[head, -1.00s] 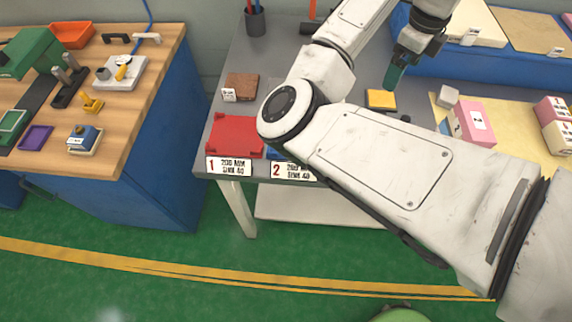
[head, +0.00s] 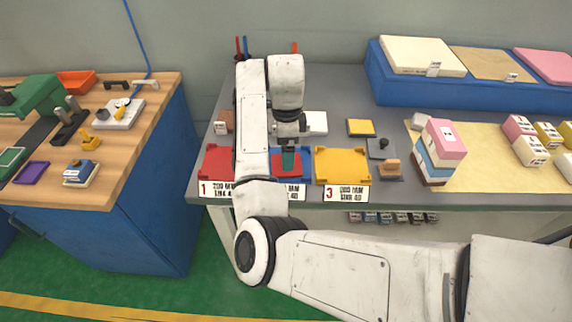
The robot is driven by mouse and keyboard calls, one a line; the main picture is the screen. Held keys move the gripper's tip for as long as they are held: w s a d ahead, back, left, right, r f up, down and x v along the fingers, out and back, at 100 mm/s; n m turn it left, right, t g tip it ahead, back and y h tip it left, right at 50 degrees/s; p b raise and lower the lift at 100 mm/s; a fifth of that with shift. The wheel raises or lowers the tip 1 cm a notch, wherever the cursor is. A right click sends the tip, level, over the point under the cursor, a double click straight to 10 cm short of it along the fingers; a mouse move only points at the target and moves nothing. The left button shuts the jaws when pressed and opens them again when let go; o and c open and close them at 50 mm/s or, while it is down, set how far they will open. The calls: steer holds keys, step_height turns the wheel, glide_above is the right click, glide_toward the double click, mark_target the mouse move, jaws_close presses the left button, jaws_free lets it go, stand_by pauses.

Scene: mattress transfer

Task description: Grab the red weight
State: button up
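A flat red piece (head: 279,171), which looks like the red weight, lies in the area of the blue tray (head: 304,163) marked 2. It is partly hidden by my gripper and arm. My gripper (head: 288,160) points down with its teal fingertips at or just above the red piece. Whether they touch it, and whether they are open or shut, I cannot tell. A red tray (head: 215,162) marked 1 is to the left, and a yellow tray (head: 342,165) marked 3 is to the right.
A layered pink, white and blue stack (head: 440,150) stands on a tan mat (head: 480,178) to the right. A grey weight (head: 381,148) and a tan block (head: 390,168) sit beside the yellow tray. A wooden bench (head: 125,150) stands left, across a gap.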

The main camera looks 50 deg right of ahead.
steer(key=shift+d+f+p, duration=0.1)
steer(key=shift+f+p, duration=0.25)
steer(key=shift+f, duration=1.9)
steer(key=shift+w, duration=0.1)
steer(key=c, duration=1.2)
